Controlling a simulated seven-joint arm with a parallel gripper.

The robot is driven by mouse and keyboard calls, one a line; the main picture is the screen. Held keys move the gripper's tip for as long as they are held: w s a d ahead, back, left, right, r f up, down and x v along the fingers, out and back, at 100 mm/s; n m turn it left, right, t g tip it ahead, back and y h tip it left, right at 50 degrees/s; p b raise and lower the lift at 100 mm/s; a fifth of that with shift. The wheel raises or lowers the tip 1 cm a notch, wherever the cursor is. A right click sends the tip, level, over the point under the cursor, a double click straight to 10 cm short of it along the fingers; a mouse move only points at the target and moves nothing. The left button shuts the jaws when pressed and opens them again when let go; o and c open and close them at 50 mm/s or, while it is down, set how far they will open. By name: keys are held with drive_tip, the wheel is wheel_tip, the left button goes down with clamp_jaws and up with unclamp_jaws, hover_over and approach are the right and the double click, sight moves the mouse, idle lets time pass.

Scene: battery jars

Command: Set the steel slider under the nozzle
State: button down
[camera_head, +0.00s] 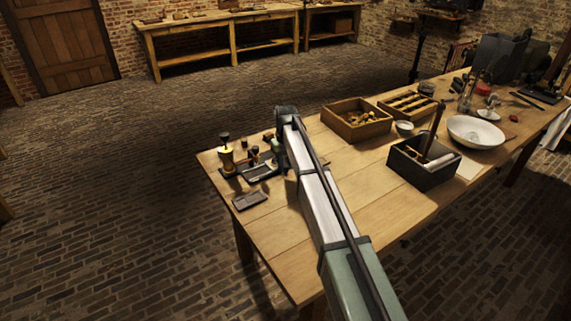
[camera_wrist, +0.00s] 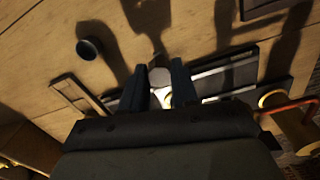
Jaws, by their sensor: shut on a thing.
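In the wrist view my gripper (camera_wrist: 163,76) points down at the bench with its two dark fingers close together. A pale grey rounded piece, seemingly the steel slider (camera_wrist: 159,77), shows between the fingertips, with a bright yellowish bit below it. A dark fixture with pale parallel rails (camera_wrist: 225,78) lies just beyond and to the right of the fingers. In the head view the arm covers much of the gripper. The small dark fixture (camera_head: 259,170) stands to its left, beside a brass vessel with a black knob (camera_head: 227,160). I cannot make out the nozzle clearly.
A dark flat tray (camera_head: 250,200) lies near the bench's left edge. Wooden boxes (camera_head: 356,119) and a dark bin (camera_head: 423,165) stand to the right of the arm. In the wrist view a red bent rod (camera_wrist: 288,107) is at right and a dark round knob (camera_wrist: 90,49) at left.

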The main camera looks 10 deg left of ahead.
drive_tip(key=shift+a, duration=0.1)
drive_tip(key=s+a, duration=0.6)
idle(0.3)
drive_tip(key=c, duration=0.8)
unclamp_jaws()
drive_tip(key=shift+c, duration=0.2)
drive_tip(key=shift+d, duration=0.1)
wheel_tip(320, 180, up, 14)
drive_tip(key=shift+f, duration=0.1)
